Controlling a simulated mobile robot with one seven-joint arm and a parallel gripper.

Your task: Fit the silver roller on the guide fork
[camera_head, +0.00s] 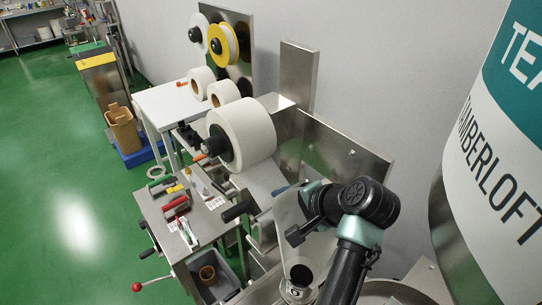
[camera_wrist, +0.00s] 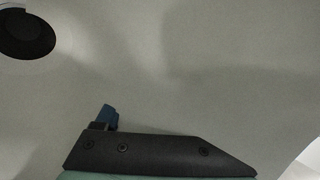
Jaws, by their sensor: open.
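My gripper shows in part in the wrist view, as a dark bracket with a blue fingertip (camera_wrist: 107,116); it is open, with nothing seen in it. In the head view my arm's dark wrist hides most of it, beside the film path of the machine. A silver, rod-like piece (camera_head: 187,232) lies near the front of the small cart's top; it is too small to tell if it is the silver roller. I cannot make out the guide fork. A pale surface fills most of the wrist view, with a dark round part (camera_wrist: 27,36) at upper left.
The steel cart (camera_head: 155,212) holds red-, green- and yellow-handled things. A large white paper roll (camera_head: 247,130) is mounted on the machine behind it. A grey bin (camera_head: 215,278) stands below. A big lettered drum (camera_head: 495,140) blocks the right side. Green floor is free at left.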

